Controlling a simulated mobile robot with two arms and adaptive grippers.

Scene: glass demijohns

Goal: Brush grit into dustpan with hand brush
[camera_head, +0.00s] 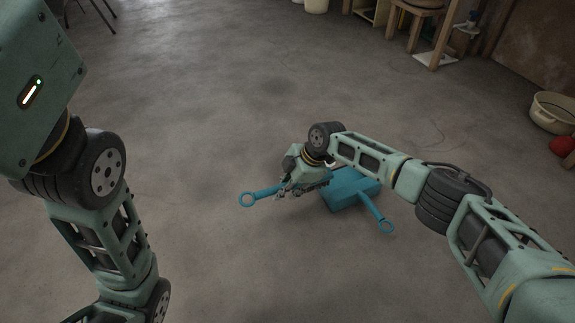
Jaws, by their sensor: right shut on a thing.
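A blue dustpan (345,192) lies on the concrete floor near the middle, its ringed handle (378,217) pointing down and to the right. My right gripper (303,187) is shut on a blue hand brush (263,194), just left of the dustpan. The brush's handle sticks out to the left and ends in a ring. The brush's head and bristles are hidden by the gripper. I cannot tell whether the brush touches the dustpan. I cannot make out any grit on the floor. My left arm shows at the left, but its gripper is outside the view.
A pale tub (555,111) and a red round thing (563,146) are at the right edge. Wooden furniture (418,22) and a pale bucket (316,5) stand at the back. Dark chair legs (97,12) show at the upper left. The floor around the dustpan is clear.

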